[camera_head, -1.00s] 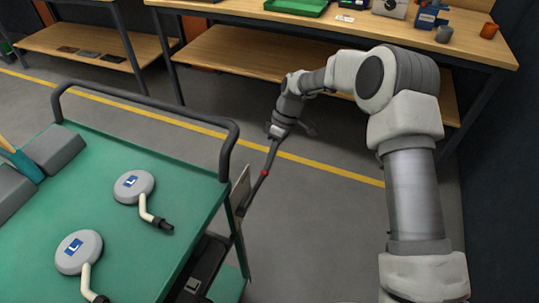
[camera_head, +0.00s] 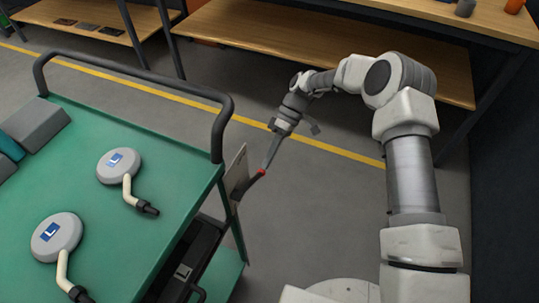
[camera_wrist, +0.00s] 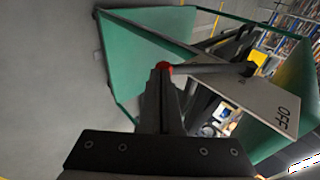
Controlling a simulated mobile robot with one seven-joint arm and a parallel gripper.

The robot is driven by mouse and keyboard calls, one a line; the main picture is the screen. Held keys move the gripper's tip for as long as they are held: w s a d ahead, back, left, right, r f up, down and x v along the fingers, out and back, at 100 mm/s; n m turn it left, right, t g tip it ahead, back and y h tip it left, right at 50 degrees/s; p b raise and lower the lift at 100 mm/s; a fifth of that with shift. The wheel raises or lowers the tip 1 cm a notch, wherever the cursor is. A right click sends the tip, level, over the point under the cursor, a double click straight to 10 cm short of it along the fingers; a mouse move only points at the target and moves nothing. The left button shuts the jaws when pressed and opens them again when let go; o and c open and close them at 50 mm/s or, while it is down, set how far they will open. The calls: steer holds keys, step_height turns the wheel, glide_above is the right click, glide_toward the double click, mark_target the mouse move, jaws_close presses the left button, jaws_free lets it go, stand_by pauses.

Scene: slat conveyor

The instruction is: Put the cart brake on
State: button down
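The green cart (camera_head: 170,115) stands at the left. The cart brake lever (camera_head: 247,186) is a dark bar with a red tip at the cart's right side, beside a pale plate (camera_head: 238,165). In the wrist view the lever (camera_wrist: 210,69) runs right from its red end to a pivot on the plate (camera_wrist: 262,97), which reads OFF. My gripper (camera_head: 265,166) points down at the red tip. In the wrist view its fingers (camera_wrist: 164,76) are together, with tips at the red end. They overlap it; whether they touch it is hard to tell.
Two grey round-headed parts (camera_head: 119,166) (camera_head: 56,236) with bent stems and grey blocks (camera_head: 36,124) lie on the cart top. The cart's handle bar (camera_head: 150,77) rises near my gripper. A workbench (camera_head: 330,45) stands behind.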

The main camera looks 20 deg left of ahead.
steer(key=shift+s+f+b, duration=0.3)
steer(key=shift+f+b, duration=0.05)
steer(key=shift+f, duration=0.55)
